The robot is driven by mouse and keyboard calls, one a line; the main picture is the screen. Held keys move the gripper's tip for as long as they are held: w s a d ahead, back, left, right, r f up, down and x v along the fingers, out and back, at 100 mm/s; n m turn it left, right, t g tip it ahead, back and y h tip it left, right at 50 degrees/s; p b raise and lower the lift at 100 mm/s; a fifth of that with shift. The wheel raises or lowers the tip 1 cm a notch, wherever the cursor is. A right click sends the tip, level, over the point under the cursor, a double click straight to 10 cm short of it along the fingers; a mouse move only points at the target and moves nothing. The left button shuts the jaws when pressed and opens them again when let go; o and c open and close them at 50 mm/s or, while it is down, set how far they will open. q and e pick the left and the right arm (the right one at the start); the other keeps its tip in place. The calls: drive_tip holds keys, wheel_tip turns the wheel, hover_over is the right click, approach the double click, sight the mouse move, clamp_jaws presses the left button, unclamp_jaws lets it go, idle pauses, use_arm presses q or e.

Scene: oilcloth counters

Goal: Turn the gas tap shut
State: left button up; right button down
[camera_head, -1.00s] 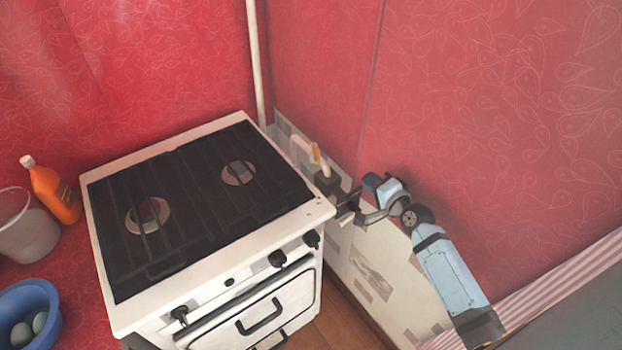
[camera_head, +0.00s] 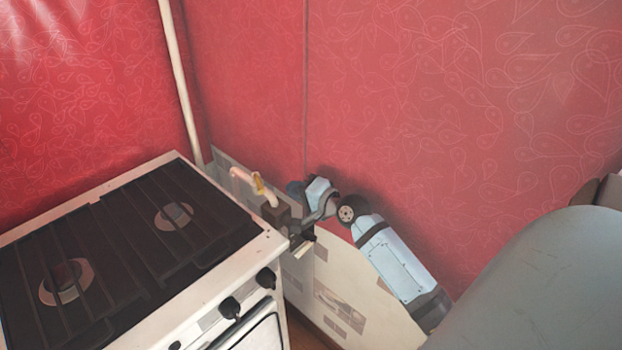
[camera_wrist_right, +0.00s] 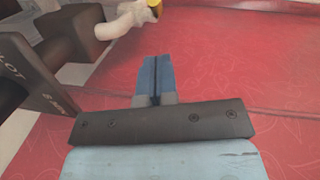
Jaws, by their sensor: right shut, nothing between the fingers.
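The gas tap's yellow handle (camera_head: 258,185) sits on a pale pipe (camera_head: 240,175) by the wall, behind the stove's right corner. In the right wrist view the yellow handle (camera_wrist_right: 155,6) shows only at the top edge, beside the pale pipe (camera_wrist_right: 125,22). My right gripper (camera_head: 293,188) is just right of the tap in the head view, apart from it. In the right wrist view its blue fingers (camera_wrist_right: 155,62) are together with nothing between them, below the handle. My left gripper is in no view.
A white stove (camera_head: 215,285) with dark grates stands at the left, its corner close to the pipe. A dark block (camera_head: 280,213) is at the pipe's lower end. The red patterned wall (camera_head: 420,110) is close behind my right arm. A tall pale pipe (camera_head: 180,85) rises in the corner.

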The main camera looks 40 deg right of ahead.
sight(258, 183)
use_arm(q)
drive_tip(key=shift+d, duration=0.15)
use_arm(e)
drive_tip(key=shift+w+a+f, duration=0.3)
drive_tip(key=shift+w+a, duration=0.6)
drive_tip(key=shift+w+a+f, duration=0.25)
drive_tip(key=shift+w+a, duration=0.65)
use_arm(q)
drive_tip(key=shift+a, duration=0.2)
